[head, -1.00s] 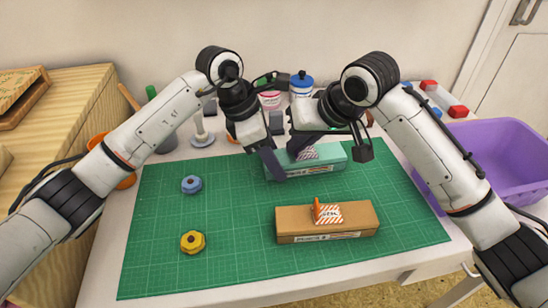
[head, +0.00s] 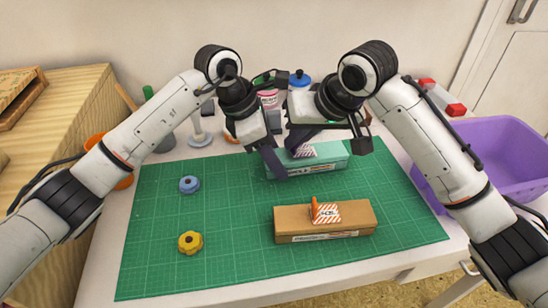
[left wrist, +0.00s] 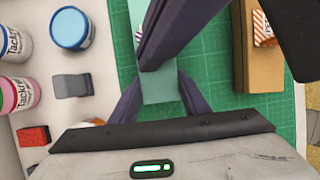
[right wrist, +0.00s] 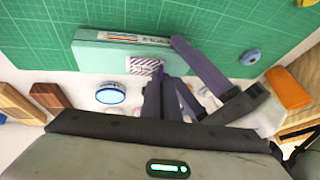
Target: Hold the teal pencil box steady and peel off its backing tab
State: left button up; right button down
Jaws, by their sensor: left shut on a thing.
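The teal pencil box (head: 325,164) lies flat toward the back of the green mat. It also shows in the left wrist view (left wrist: 158,88) and the right wrist view (right wrist: 105,55). My left gripper (head: 276,165) is shut on the box near its left end. A purple-striped label (right wrist: 143,66) lies on the box top, with a small purple tab (right wrist: 161,72) at its edge. My right gripper (right wrist: 162,84) is at the tab, its fingers close together. Whether they grip the tab is unclear. In the head view the right gripper partly hides the label (head: 304,151).
A brown box (head: 325,228) with an orange-striped label lies in front on the mat (head: 230,260). Blue (head: 189,184) and yellow (head: 190,242) knobs sit left. Pots (head: 299,80) stand behind; a purple bin (head: 500,150) is at right.

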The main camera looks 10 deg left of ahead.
pick_arm(q)
jog(key=shift+a+f, duration=0.15)
jog(key=shift+a, duration=0.05)
pick_arm(e)
jog(key=shift+w+r, duration=0.1)
jog(key=shift+r, duration=2)
jog(key=shift+d, duration=0.1)
pick_arm(q)
jog(key=o, duration=1.1)
